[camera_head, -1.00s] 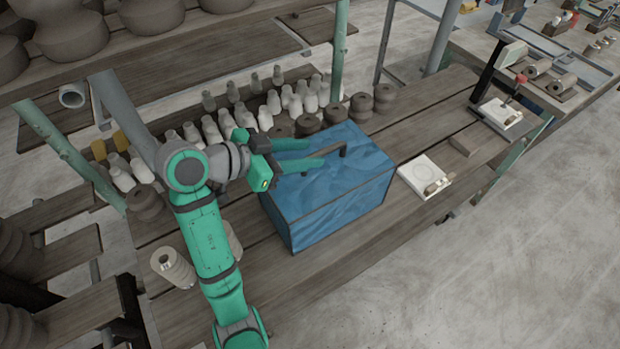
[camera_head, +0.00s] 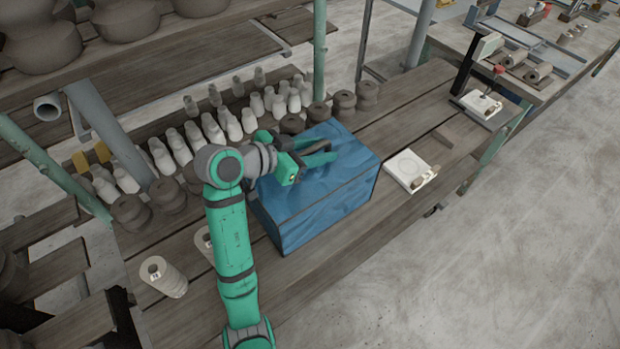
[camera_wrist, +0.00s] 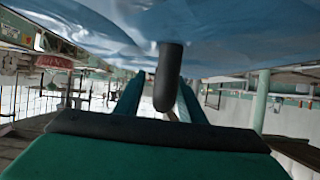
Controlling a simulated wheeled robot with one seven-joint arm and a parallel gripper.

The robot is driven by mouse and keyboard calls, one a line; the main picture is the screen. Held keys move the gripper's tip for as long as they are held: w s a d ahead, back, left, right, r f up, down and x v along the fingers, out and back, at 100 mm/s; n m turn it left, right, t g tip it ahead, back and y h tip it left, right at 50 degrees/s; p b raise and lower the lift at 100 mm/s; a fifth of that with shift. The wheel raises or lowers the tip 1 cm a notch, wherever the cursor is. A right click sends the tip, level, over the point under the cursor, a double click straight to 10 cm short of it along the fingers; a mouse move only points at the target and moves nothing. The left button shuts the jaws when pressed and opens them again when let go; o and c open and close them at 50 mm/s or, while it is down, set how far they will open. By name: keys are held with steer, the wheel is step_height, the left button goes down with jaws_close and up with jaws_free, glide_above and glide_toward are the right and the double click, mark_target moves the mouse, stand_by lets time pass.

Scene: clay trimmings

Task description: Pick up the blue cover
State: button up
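The blue cover (camera_head: 325,200) is a box-shaped, crinkled blue piece standing on the wooden bench, with a dark bar handle (camera_head: 318,147) on top. My gripper (camera_head: 320,150) lies low over the cover's top, its teal fingers reaching along the handle. In the wrist view, the cover's blue surface (camera_wrist: 230,35) fills the upper part. A dark handle post (camera_wrist: 168,80) stands between my two fingers (camera_wrist: 158,100), with gaps visible beside it. The fingers look open and not closed on it. In the head view, my gripper hides part of the handle.
Several pale bottle shapes (camera_head: 232,125) and dark grey pots (camera_head: 343,104) line the bench behind the cover. A white square slab (camera_head: 405,168) lies to its right, and a ribbed pale cylinder (camera_head: 165,277) stands at the front left. Bare bench planks (camera_head: 405,115) show beyond the cover.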

steer(key=shift+w+d+f, duration=0.2)
steer(key=shift+w+d, duration=0.05)
steer(key=shift+d, duration=0.1)
jaws_close()
stand_by(1.2)
